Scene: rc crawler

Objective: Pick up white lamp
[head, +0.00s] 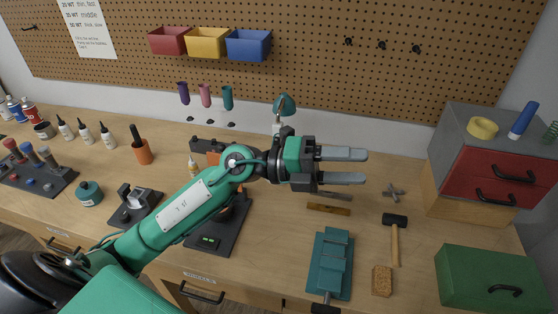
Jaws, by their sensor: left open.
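A small lamp with a teal-green shade (285,104) stands at the back of the workbench in the head view, close to the pegboard. A pale part shows below its shade, and its lower part is hidden behind my left arm and wrist. No lamp with a white shade shows. My left gripper (365,167) is open and empty above the bench. Its two grey fingers point right, in front of and to the right of the lamp, not touching it. My right gripper is not in view.
A teal vise (331,262), a hammer (395,238) and a brush-like block (382,281) lie at the front right. A grey and red drawer cabinet (490,160) and a green box (492,278) stand at right. Bottles and a black tool rack (38,175) are at left.

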